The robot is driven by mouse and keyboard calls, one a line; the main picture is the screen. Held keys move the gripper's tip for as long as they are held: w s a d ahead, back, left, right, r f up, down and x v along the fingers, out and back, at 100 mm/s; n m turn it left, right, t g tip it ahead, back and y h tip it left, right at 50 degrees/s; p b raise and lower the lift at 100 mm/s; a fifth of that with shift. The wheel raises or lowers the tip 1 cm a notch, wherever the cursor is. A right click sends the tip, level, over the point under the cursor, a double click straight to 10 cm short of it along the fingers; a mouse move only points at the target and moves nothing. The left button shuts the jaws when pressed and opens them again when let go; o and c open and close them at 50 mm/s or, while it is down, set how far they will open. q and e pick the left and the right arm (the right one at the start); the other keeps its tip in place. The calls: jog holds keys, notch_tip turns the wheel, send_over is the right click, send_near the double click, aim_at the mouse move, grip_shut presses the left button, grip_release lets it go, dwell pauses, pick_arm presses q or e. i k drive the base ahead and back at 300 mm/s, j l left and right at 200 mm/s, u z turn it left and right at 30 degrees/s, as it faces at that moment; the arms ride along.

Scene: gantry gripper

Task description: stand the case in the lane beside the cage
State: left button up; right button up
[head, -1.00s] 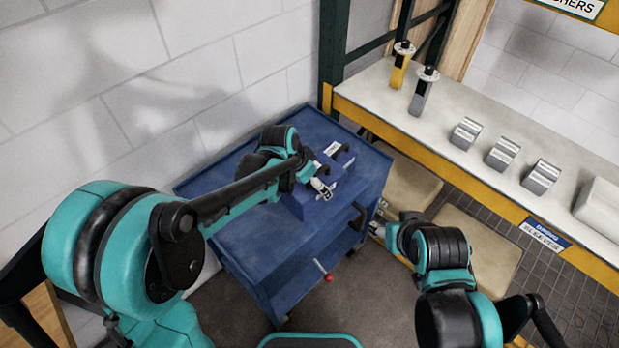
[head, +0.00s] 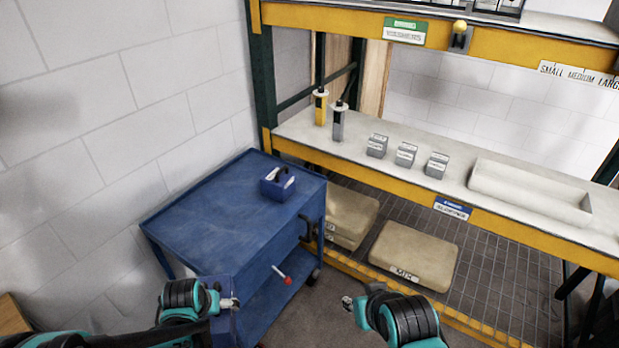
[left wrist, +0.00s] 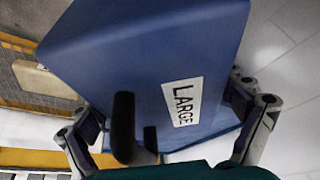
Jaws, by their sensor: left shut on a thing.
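My left gripper (head: 229,303) is shut on a blue case (left wrist: 150,60), whose white label reads LARGE in the left wrist view. The case has a black handle (left wrist: 124,120) and fills much of that view, between the two fingers. In the head view part of the held case (head: 223,326) shows low in the picture, in front of the blue cart and clear of its top. My right gripper (head: 347,302) is at the bottom centre, away from everything; its fingers are too small to read. I cannot make out a cage or a lane.
A smaller blue case (head: 276,188) sits on the blue cart (head: 205,215) against the wall. The yellow-edged rack (head: 360,170) holds two upright handled tools, several grey blocks and a pale trough (head: 530,192). Pale slabs (head: 415,255) lie on the mesh below.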

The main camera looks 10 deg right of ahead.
aim_at(567, 26)
jog(key=z, duration=0.4)
jog(key=l+z, duration=0.1)
jog(key=z, duration=0.3)
jog(key=i+z, duration=0.1)
jog(key=z, duration=0.35)
jog(key=l+z, duration=0.1)
jog(key=z, duration=0.3)
